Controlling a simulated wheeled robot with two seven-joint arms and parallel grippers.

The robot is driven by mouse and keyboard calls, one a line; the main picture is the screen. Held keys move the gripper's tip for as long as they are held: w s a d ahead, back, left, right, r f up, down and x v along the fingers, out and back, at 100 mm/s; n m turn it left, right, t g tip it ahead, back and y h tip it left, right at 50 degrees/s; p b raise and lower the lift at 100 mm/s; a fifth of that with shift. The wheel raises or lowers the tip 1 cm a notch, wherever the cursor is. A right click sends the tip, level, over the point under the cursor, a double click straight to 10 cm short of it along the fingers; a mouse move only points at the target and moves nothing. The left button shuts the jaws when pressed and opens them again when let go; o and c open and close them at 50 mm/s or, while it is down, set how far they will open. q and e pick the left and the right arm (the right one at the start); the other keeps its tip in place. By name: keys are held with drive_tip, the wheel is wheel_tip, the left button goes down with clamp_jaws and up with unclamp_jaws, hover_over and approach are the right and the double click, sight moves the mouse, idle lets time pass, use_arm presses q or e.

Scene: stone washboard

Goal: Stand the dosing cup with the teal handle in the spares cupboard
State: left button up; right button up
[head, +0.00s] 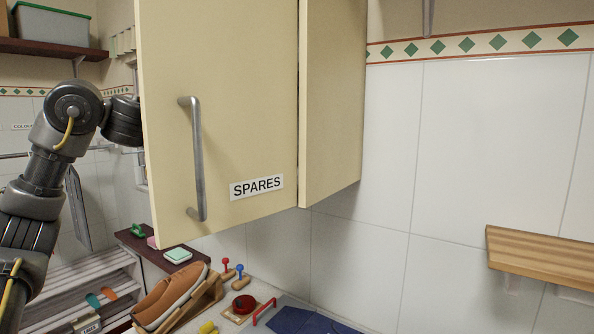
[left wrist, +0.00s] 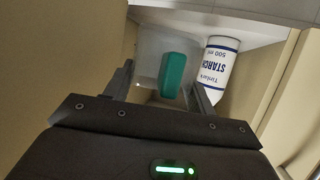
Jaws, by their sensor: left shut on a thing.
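The spares cupboard (head: 240,90) has a cream door with a metal bar handle and a SPARES label. The door stands swung out and hides the inside in the head view. My left arm comes in from the left and its gripper is hidden behind this door. In the left wrist view my left gripper (left wrist: 164,82) is inside a cream-walled space, shut on the teal handle (left wrist: 173,74) of the dosing cup. My right gripper is not in view.
A white starch bottle (left wrist: 217,65) with blue bands is close to the right finger in the left wrist view. A counter below holds a brown shoe (head: 172,295) on a wooden stand and small tools. A wooden shelf (head: 540,255) is at the right.

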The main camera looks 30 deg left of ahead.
use_arm(q)
drive_tip(key=w+d+p, duration=0.1)
drive_tip(key=w+d, duration=0.1)
drive_tip(key=w, duration=0.2)
drive_tip(key=w+d+p, duration=0.2)
drive_tip(key=w+d, duration=0.1)
drive_tip(key=w, duration=0.1)
drive_tip(key=w+d+p, duration=0.2)
drive_tip(key=w, duration=0.3)
drive_tip(key=shift+d, duration=0.35)
drive_tip(key=shift+w+d+f+p, duration=0.1)
drive_tip(key=shift+w+d+p, duration=0.15)
drive_tip(key=shift+w+p, duration=0.15)
drive_tip(key=shift+w+d, duration=0.15)
drive_tip(key=shift+w, duration=0.15)
drive_tip(key=f+p, duration=0.2)
drive_tip(key=shift+w+d+f, duration=0.15)
drive_tip(key=shift+w+f, duration=0.15)
drive_tip(key=shift+f, duration=0.05)
drive_tip(key=shift+s+f, duration=0.1)
drive_tip(key=shift+f, duration=0.35)
